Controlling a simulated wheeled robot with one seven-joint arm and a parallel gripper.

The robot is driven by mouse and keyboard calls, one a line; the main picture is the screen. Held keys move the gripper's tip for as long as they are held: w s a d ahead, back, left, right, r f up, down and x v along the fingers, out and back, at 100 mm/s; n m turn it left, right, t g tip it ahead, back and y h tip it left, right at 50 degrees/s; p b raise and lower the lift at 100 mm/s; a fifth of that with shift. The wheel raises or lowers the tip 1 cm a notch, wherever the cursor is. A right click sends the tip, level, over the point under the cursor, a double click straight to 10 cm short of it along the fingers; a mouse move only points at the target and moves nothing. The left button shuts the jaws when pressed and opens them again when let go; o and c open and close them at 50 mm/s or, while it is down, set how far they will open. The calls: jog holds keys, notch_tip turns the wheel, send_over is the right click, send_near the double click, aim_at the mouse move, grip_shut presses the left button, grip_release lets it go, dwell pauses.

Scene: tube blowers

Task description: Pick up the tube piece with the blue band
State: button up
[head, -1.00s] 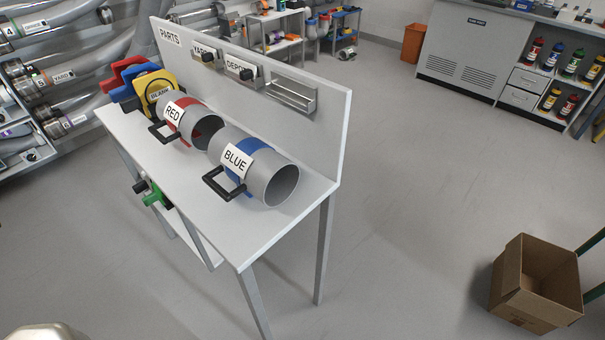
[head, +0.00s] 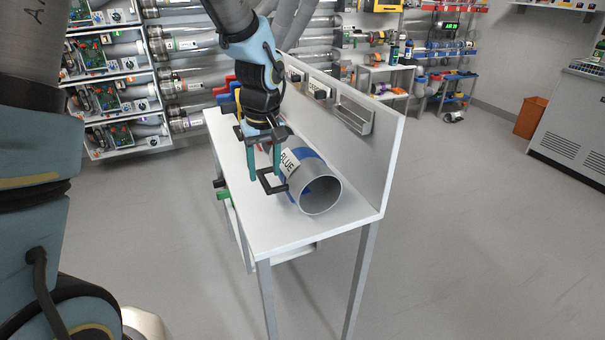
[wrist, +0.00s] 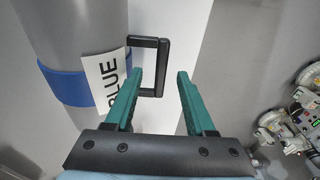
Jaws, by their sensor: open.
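The tube piece with the blue band (head: 322,193) is a grey cylinder lying on the white parts table, with a white BLUE label and a black handle (head: 272,182) on its side. My gripper (head: 265,178) is open, its two green fingers pointing down at the handle. In the wrist view the fingers (wrist: 158,85) are apart, and the black handle (wrist: 161,66) shows just beyond and between their tips, closer to the left finger. The blue band (wrist: 75,88) shows at the left. I cannot tell whether a finger touches the handle.
The white table (head: 285,237) has an upright back panel (head: 375,160) right behind the tube. Red, blue and yellow parts (head: 226,92) stand at its far end. My arm hides the red-banded tube. A green object (head: 223,195) hangs below the table's left edge.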

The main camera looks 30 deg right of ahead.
jog(key=shift+w+f+p, duration=0.25)
jog(key=shift+f+p, duration=0.15)
jog(key=shift+f, duration=0.8)
jog(key=shift+w+f+p, duration=0.3)
jog(key=shift+f+p, duration=0.05)
jog(key=shift+f, duration=0.9)
jog(key=shift+w+f+p, duration=0.25)
jog(key=shift+f+p, duration=0.15)
jog(key=shift+f, duration=0.8)
grip_shut()
